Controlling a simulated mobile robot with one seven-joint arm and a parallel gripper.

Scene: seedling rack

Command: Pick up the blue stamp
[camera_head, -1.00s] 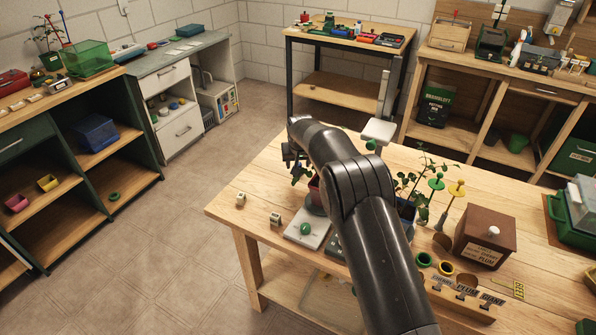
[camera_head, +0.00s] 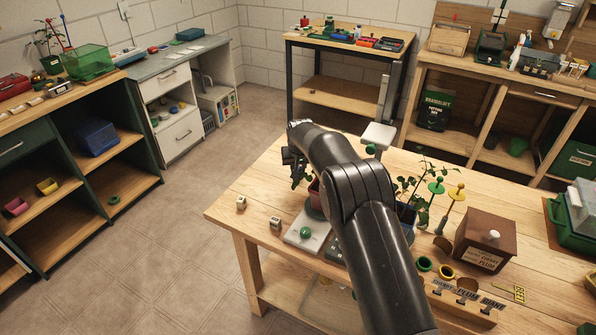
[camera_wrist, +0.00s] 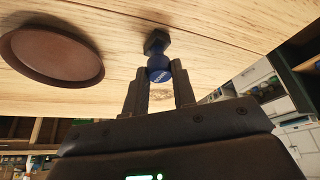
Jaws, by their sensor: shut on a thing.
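The blue stamp (camera_wrist: 159,71) shows in the wrist view, with a round blue end with pale lettering and a dark, many-sided part (camera_wrist: 156,41) beyond it against the wooden top. My gripper (camera_wrist: 159,80) has its two dark fingers on either side of the blue end and is shut on it. I cannot tell whether the dark part touches the wood. In the head view my arm crosses the workbench (camera_head: 265,181); the stamp is not visible there and the fingers cannot be made out.
A brown round dish (camera_wrist: 52,53) lies beside the stamp in the wrist view. In the head view, a white board with a green knob (camera_head: 305,233), small pale blocks (camera_head: 241,202) and plants surround my arm. A brown box (camera_head: 485,240) stands right; the floor left is clear.

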